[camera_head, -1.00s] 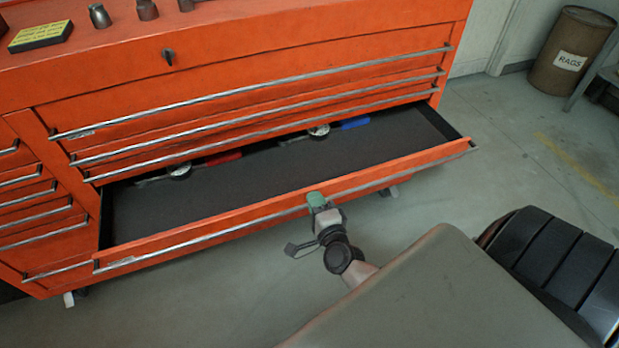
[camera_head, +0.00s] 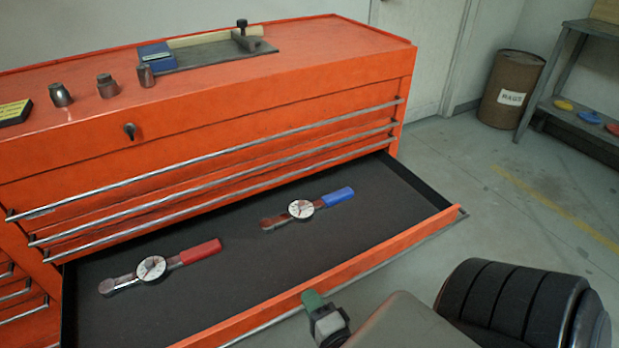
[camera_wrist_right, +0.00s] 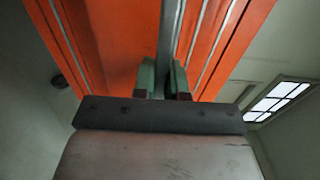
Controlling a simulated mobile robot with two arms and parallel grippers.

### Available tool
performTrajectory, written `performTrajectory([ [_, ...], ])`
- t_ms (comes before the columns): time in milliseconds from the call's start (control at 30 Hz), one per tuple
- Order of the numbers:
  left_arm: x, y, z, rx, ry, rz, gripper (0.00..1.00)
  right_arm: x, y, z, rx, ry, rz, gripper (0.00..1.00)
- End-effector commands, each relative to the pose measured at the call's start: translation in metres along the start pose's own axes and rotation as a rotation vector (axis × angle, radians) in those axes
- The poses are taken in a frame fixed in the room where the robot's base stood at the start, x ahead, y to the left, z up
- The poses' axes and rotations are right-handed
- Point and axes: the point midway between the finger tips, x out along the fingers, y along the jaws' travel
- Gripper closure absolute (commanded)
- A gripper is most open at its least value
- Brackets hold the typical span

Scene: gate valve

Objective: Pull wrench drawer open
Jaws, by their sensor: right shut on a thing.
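The wrench drawer (camera_head: 385,232) of the orange tool chest stands well out, with a black liner inside. On it lie a dial wrench with a red handle (camera_head: 200,251) at the left and one with a blue handle (camera_head: 338,197) at the right. My right gripper (camera_head: 313,300) is at the drawer's front edge. In the right wrist view its green-tipped fingers (camera_wrist_right: 162,78) are shut on the metal drawer handle (camera_wrist_right: 167,40). My left gripper is not in view.
Sockets (camera_head: 107,86) and a grey tray (camera_head: 215,58) with a hammer-like tool sit on the chest top. Three shut drawers with long bar handles are above the open one. A rags barrel (camera_head: 512,88) and a shelf (camera_head: 570,110) stand at the right. The floor between is clear.

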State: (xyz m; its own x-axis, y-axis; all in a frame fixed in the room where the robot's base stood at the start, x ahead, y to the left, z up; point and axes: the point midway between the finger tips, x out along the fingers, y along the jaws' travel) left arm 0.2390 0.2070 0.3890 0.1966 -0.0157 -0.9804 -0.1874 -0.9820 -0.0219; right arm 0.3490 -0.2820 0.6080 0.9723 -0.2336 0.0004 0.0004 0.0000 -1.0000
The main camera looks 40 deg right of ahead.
Motion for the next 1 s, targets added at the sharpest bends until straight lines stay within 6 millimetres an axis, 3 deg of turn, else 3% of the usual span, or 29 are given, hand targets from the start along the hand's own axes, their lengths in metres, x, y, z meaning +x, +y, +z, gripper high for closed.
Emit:
performTrajectory([
  [133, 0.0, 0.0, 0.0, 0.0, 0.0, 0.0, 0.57, 0.0, 0.0, 0.0, -0.001, -0.001, 0.001, 1.0],
  [167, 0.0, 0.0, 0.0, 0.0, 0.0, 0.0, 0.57, 0.0, 0.0, 0.0, -0.001, -0.001, 0.001, 0.84],
  [300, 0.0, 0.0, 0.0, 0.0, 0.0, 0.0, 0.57, 0.0, 0.0, 0.0, -0.001, -0.001, 0.001, 0.63],
  [667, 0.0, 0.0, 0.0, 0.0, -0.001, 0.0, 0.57, -0.005, 0.001, 0.0, -0.001, -0.001, 0.003, 0.62],
  [1000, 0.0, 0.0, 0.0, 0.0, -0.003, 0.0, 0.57, -0.066, 0.001, 0.0, -0.001, -0.002, 0.005, 0.62],
])
